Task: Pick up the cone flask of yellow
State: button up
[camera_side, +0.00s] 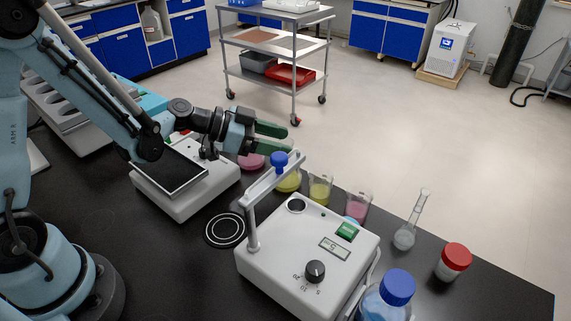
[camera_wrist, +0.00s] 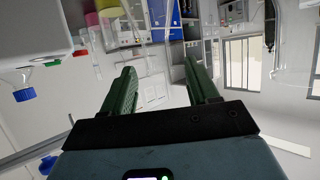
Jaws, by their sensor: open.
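A glass vessel of yellow liquid (camera_side: 289,183), possibly the cone flask, stands behind the white device's bar and blue knob, which hide its upper part and shape. A beaker of yellow liquid (camera_side: 320,191) stands to its right. My gripper (camera_side: 289,141) is open and empty, with its green fingers apart, above and behind the row of glassware and apart from it. In the wrist view the open fingers (camera_wrist: 160,68) have nothing between them. Yellow liquid (camera_wrist: 108,8) shows at that view's upper left edge; its vessel is cut off.
A pink-filled vessel (camera_side: 251,161) stands left of the yellow ones, and a pink beaker (camera_side: 357,207) right. The white device (camera_side: 290,250) with its upright bar stands in front. A volumetric flask (camera_side: 405,238), red-capped jar (camera_side: 453,262) and blue-capped bottle (camera_side: 396,288) stand to the right.

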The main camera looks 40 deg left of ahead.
grip_shut()
